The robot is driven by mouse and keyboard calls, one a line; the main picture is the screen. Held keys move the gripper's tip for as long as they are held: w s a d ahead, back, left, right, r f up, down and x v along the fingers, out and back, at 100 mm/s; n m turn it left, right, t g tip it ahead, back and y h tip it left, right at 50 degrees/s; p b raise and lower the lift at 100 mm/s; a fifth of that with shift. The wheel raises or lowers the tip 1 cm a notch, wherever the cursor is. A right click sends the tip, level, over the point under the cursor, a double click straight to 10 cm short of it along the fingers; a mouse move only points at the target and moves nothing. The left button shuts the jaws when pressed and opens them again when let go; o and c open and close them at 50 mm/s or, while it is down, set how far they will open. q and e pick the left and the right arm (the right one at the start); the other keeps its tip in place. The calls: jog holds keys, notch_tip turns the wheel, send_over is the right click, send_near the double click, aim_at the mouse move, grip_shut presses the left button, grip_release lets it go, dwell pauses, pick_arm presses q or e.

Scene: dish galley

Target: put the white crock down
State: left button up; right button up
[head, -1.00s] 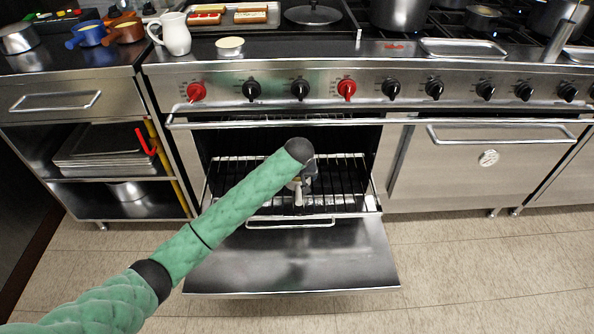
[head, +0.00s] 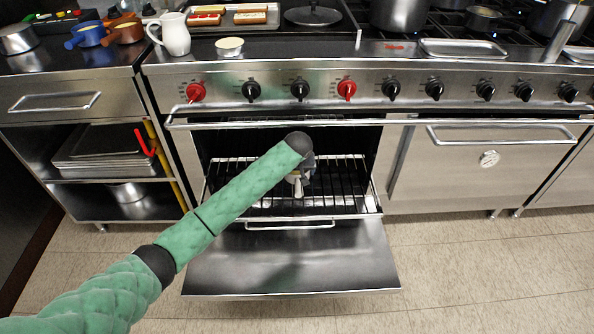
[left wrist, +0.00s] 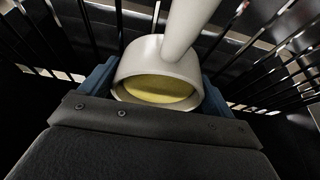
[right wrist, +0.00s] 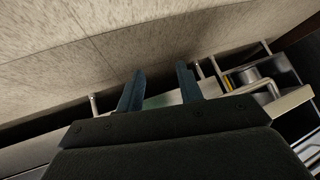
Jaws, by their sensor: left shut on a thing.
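The white crock (left wrist: 160,62) is a pale round pot with a yellow inside and a thick pale handle. In the left wrist view it sits between the two blue fingers of my left gripper (left wrist: 157,88), which is shut on it. In the head view my left gripper (head: 303,166) is over the oven rack (head: 340,172), and the crock's pale handle (head: 298,187) points toward me. My arm and gripper hide most of the crock. I cannot tell whether it touches the rack. My right gripper (right wrist: 160,88) is open and empty in the right wrist view.
The oven door (head: 290,262) is folded down in front of the rack. The oven's handle bar (head: 340,122) crosses above the opening. A small cream bowl (head: 229,47) and a white pitcher (head: 175,34) stand on the top at left. The rack's right side is clear.

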aim_at(298, 179)
pick_arm(q)
jog(key=o, duration=1.1)
jog(key=v, duration=0.6)
jog(key=shift+r+p, duration=0.15)
jog(key=shift+p, duration=0.2)
jog(key=v, duration=0.4)
jog(key=shift+s, duration=0.1)
jog(key=shift+v, duration=0.9)
pick_arm(e)
jog(key=shift+r, duration=0.6)
